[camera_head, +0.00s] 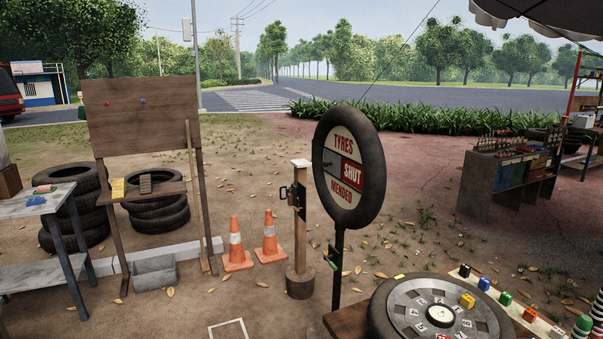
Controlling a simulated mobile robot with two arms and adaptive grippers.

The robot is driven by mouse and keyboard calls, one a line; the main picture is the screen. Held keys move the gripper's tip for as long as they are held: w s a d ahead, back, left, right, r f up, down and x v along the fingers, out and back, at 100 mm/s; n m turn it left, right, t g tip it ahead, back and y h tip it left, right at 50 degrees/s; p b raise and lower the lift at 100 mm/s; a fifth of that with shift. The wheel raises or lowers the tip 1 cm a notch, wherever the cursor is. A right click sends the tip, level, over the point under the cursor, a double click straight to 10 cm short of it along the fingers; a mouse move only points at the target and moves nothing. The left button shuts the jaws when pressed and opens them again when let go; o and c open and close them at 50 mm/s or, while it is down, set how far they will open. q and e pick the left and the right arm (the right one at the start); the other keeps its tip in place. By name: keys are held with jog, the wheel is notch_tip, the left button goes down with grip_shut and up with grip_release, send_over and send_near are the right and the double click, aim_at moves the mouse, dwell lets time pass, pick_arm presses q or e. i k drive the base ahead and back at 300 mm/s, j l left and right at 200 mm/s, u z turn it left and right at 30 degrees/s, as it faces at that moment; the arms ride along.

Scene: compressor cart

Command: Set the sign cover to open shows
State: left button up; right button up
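The tyre sign (349,166) stands upright on a dark post right of centre in the head view. Its white round face reads TYRES, SHUT, MENDED. The sign cover cannot be told apart clearly. A red panel with SHUT (351,173) fills the right part of the middle band, and a dark red part (332,161) lies to its left. A small dark knob or peg shows at the face's left edge. Neither of my grippers is in view.
A wheel table (440,308) with coloured blocks is in front at right. A wooden board (145,127) and stacked tyres (160,213) stand left. Open dirt lies between.

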aim_at(332, 161)
jog(key=i+j+z, duration=0.2)
jog(key=i+z, duration=0.2)
jog(key=z, duration=0.2)
jog(key=i+j+z, duration=0.15)
jog(key=z, duration=0.3)
